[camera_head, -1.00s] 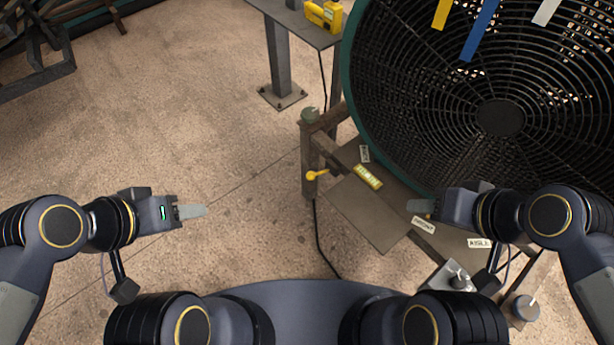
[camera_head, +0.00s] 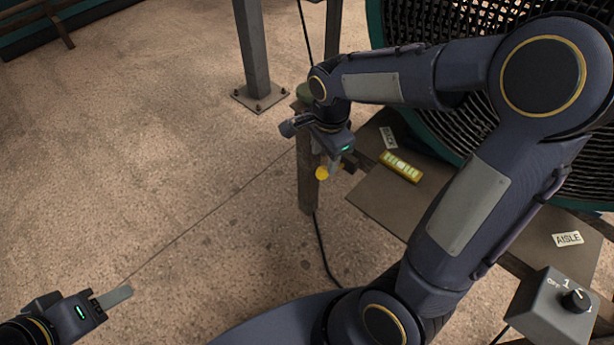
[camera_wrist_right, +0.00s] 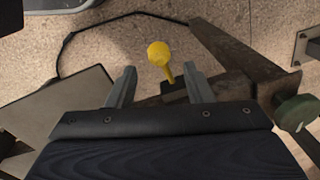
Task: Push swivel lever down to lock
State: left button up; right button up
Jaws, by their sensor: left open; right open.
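The swivel lever ends in a yellow knob (camera_head: 322,173) beside the rusty post in the head view. In the right wrist view the yellow knob (camera_wrist_right: 158,54) and its short stem show between the two fingers. My right gripper (camera_head: 341,167) is open around or just above the lever. I cannot tell whether a finger touches it. The arm and hand hide part of the lever's mount. My left gripper (camera_head: 118,296) is open and empty at the lower left, far from the lever.
A large caged fan (camera_head: 440,22) stands at the upper right, partly behind my right arm. A grey switch box (camera_head: 548,310) is at the lower right. The floor at left is clear.

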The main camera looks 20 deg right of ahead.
aim_at(323, 169)
notch_tip(323, 169, down, 7)
jog(key=shift+w+f+b, duration=0.1)
jog(key=shift+w+b, duration=0.05)
jog(key=shift+b, duration=1.1)
grip_shut()
